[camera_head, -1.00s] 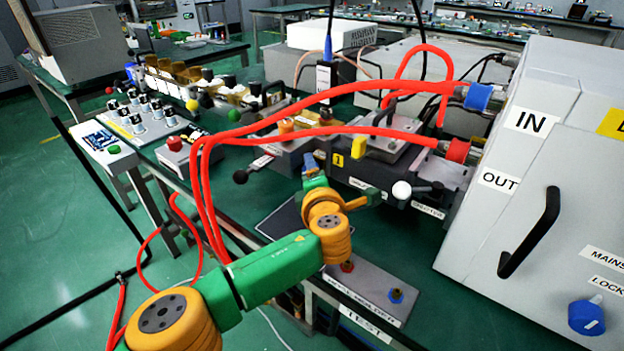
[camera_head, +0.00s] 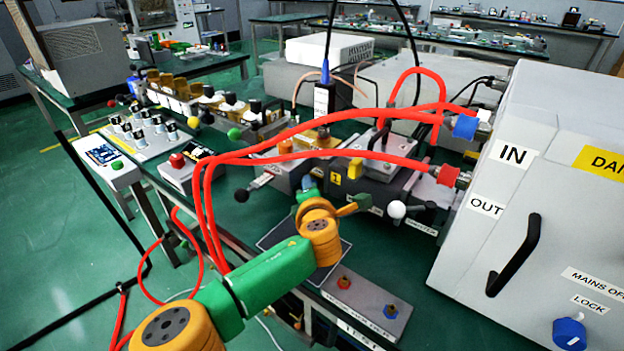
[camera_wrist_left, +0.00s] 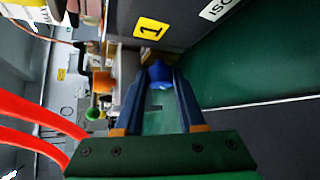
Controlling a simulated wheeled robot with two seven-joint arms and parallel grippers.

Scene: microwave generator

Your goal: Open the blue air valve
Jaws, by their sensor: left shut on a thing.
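A small blue knob (camera_wrist_left: 158,73), which I take for the blue air valve, sits between my left fingertips in the left wrist view. It also shows in the head view (camera_head: 308,182), just left of the dark block with the yellow "1" label (camera_head: 336,184). My left gripper (camera_wrist_left: 157,85) is shut on it, its two dark blue fingers on either side. In the head view the orange wrist and green arm partly hide the fingers. How far the knob is turned cannot be told. My right gripper is not in view.
Red hoses (camera_head: 300,131) loop over the bench and pass close to my left arm. A big grey box (camera_head: 560,140) with a black handle (camera_head: 515,256) stands at right. A white ball knob (camera_head: 397,209) and a panel with red and blue knobs (camera_head: 365,303) are near the wrist.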

